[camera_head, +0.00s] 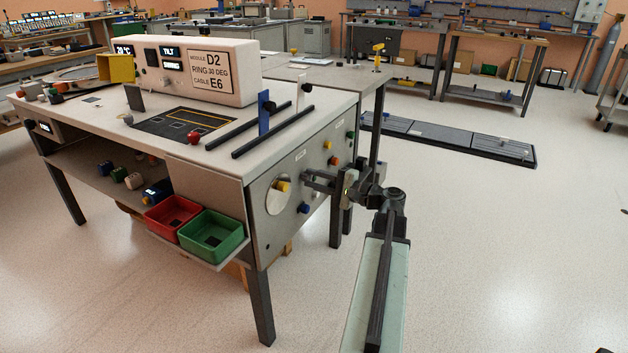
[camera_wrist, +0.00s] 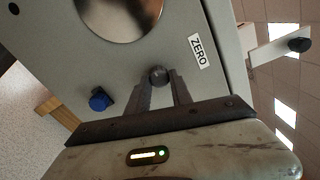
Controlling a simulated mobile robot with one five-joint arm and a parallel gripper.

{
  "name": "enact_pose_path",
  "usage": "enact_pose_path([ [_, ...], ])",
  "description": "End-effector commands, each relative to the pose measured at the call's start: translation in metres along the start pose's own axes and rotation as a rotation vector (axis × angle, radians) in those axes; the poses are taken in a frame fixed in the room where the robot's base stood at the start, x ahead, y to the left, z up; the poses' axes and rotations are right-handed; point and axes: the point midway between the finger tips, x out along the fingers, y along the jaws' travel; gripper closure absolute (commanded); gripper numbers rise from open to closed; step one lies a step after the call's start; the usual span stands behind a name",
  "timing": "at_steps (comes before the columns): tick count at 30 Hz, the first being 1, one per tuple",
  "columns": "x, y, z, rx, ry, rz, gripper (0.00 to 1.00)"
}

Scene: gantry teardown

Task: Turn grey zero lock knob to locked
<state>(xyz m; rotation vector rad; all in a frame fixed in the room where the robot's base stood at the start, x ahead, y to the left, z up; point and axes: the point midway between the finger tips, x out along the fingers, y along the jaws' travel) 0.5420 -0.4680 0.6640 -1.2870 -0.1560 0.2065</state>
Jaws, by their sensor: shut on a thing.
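The grey zero lock knob (camera_wrist: 158,74) sits on the side panel of the workbench, beside the white ZERO label (camera_wrist: 199,51) in the wrist view. My gripper (camera_wrist: 160,82) has its two fingers on either side of the knob and is shut on it. In the head view my gripper (camera_head: 308,179) reaches the bench's right side panel from the right. The knob is hard to make out there behind the fingers. Its turn position cannot be told.
The panel also bears a blue knob (camera_wrist: 99,99) and a round metal disc (camera_wrist: 118,12); a yellow knob (camera_head: 282,186) shows in the head view. Red (camera_head: 172,215) and green (camera_head: 212,236) bins hang at the bench front.

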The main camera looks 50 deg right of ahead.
Motion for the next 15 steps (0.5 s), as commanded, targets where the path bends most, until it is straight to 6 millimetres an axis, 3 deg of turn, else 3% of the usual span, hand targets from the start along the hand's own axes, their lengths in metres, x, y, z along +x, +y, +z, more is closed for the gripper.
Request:
enact_pose_path([
  [5, -0.0009, 0.0011, -0.0002, 0.000, 0.001, 0.003, 1.00],
  [6, -0.0009, 0.0011, -0.0001, 0.000, 0.001, 0.003, 0.63],
  [7, -0.0009, 0.0010, -0.0001, 0.000, 0.001, 0.003, 0.54],
  [15, -0.0003, 0.0005, 0.0000, 0.000, 0.000, 0.001, 0.52],
])
